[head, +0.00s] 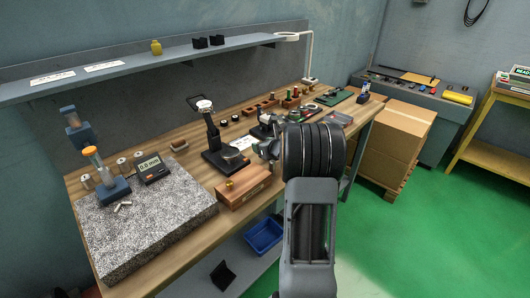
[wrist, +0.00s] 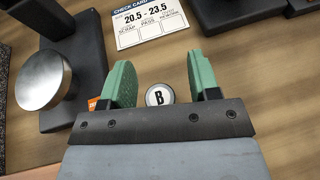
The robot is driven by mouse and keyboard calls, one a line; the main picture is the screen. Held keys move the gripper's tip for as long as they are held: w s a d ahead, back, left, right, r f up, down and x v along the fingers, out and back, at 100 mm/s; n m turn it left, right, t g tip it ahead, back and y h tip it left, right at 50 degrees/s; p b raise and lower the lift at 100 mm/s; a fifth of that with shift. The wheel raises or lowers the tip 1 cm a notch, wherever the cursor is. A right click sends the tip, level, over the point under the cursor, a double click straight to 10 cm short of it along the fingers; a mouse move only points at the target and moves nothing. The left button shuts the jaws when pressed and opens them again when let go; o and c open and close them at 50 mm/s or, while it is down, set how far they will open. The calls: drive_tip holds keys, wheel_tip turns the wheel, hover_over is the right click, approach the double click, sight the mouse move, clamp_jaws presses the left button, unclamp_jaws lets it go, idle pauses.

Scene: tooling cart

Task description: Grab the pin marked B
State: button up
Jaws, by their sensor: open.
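The gripper is open, with a gap on each side of the pin. The lower edge of the pin's top is close to my gripper's dark front plate. The pin's body below its top is hidden. In the head view, my arm covers the pin and most of the gripper.
A check card (wrist: 150,22) reading 20.5 - 23.5 lies beyond the fingers. A dark stand with a round silver plate (wrist: 43,80) is close on the left. A wooden block (head: 243,186) sits near the bench's front edge. A granite plate (head: 145,232) is farther left.

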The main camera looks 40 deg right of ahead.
drive_tip(key=c, duration=1)
clamp_jaws()
drive_tip(key=shift+r, duration=0.15)
